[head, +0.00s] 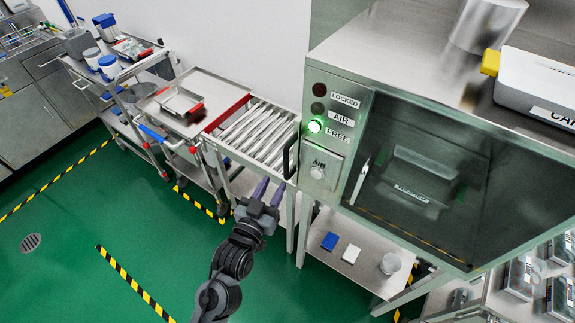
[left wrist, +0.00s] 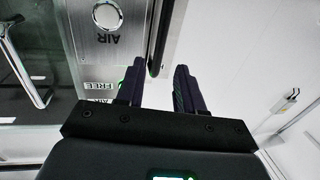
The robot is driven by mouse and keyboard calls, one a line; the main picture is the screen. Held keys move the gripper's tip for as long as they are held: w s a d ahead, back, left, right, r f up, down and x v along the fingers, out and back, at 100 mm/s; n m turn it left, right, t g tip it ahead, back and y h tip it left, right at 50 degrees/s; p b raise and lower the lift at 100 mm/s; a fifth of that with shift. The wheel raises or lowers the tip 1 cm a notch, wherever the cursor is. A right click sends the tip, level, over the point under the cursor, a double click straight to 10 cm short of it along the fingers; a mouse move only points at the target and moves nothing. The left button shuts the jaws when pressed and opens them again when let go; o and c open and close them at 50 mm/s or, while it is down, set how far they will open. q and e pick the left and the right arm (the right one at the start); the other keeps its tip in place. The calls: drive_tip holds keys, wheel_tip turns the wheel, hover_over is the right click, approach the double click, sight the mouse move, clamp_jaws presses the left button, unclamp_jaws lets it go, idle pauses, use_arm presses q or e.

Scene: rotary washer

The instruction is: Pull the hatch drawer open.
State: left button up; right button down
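The hatch (head: 400,160) is a steel box with a dark glass door and a vertical door handle (head: 359,182). A black bar handle (head: 291,158) stands at its left edge, beside the AIR button panel; I take it for the drawer's handle. My left gripper (head: 270,190) is open and empty, a little below and left of the black handle. In the left wrist view, the black handle (left wrist: 161,38) lines up with the gap between the open fingers (left wrist: 158,88). I cannot tell whether either finger touches it. My right gripper is out of view.
The green light (head: 315,126) by FREE is lit. A roller rack (head: 252,133) adjoins the hatch on the left, with a trolley (head: 190,100) beyond it. A lower shelf (head: 350,262) holds small items. The green floor (head: 150,230) on the left is clear.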

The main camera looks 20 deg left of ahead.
sight(285, 164)
use_arm(q)
drive_tip(key=w, duration=0.9)
drive_tip(key=shift+w+d, duration=0.15)
drive_tip(key=shift+w, duration=0.1)
drive_tip(key=shift+c, duration=0.5)
clamp_jaws()
